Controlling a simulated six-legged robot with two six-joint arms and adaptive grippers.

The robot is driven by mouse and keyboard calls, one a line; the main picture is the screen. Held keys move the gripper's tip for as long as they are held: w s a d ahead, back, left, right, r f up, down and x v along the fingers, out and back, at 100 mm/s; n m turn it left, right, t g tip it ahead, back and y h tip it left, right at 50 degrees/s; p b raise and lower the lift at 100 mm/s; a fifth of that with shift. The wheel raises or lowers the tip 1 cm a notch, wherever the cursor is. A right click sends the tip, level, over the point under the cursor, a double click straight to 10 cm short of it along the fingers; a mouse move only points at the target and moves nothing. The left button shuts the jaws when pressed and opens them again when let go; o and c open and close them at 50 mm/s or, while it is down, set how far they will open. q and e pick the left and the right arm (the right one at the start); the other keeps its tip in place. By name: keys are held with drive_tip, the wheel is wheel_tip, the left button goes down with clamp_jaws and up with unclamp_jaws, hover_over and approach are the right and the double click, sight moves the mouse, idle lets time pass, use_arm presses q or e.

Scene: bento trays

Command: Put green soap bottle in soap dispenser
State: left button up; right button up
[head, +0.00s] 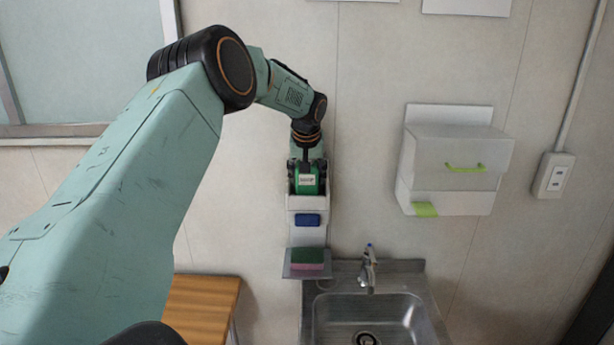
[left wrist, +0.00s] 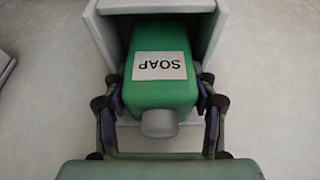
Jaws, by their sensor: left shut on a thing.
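The green soap bottle (head: 307,185) with a white SOAP label is at the top of the white soap dispenser (head: 309,232) on the wall. In the left wrist view the bottle (left wrist: 160,55) lies partly inside the open white housing of the dispenser (left wrist: 208,45), its grey cap toward me. My left gripper (head: 306,172) is shut on the bottle, a finger on each side of it; its fingers also show in the left wrist view (left wrist: 160,105). The bottle's far end is hidden inside the housing. My right gripper is not in view.
A sponge (head: 307,257) lies on the small shelf under the dispenser. A metal sink (head: 430,310) with a faucet (head: 369,266) stands below right. A white wall box (head: 455,150) hangs at right, and a wooden table (head: 205,303) stands at lower left.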

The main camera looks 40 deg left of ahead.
use_arm(q)
drive_tip(key=o, duration=1.1)
drive_tip(key=shift+d+f, duration=0.15)
drive_tip(key=shift+d, duration=0.15)
drive_tip(key=shift+o, duration=0.7)
drive_tip(key=shift+s+d, duration=0.2)
drive_tip(key=shift+d, duration=0.05)
drive_tip(key=o, duration=0.3)
drive_tip(key=shift+s+d+r, duration=0.15)
drive_tip(key=shift+s+r, duration=0.25)
drive_tip(key=shift+r, duration=0.1)
drive_tip(key=shift+o, duration=0.2)
drive_tip(key=shift+a+f, duration=0.15)
drive_tip(key=shift+a, duration=0.2)
drive_tip(key=shift+w+a+f, duration=0.15)
drive_tip(key=shift+w+f, duration=0.05)
drive_tip(key=shift+w, duration=0.25)
drive_tip(key=shift+d+r, duration=0.2)
drive_tip(key=b+v, duration=0.3)
drive_tip(key=v, duration=0.9)
drive_tip(key=shift+s, duration=0.35)
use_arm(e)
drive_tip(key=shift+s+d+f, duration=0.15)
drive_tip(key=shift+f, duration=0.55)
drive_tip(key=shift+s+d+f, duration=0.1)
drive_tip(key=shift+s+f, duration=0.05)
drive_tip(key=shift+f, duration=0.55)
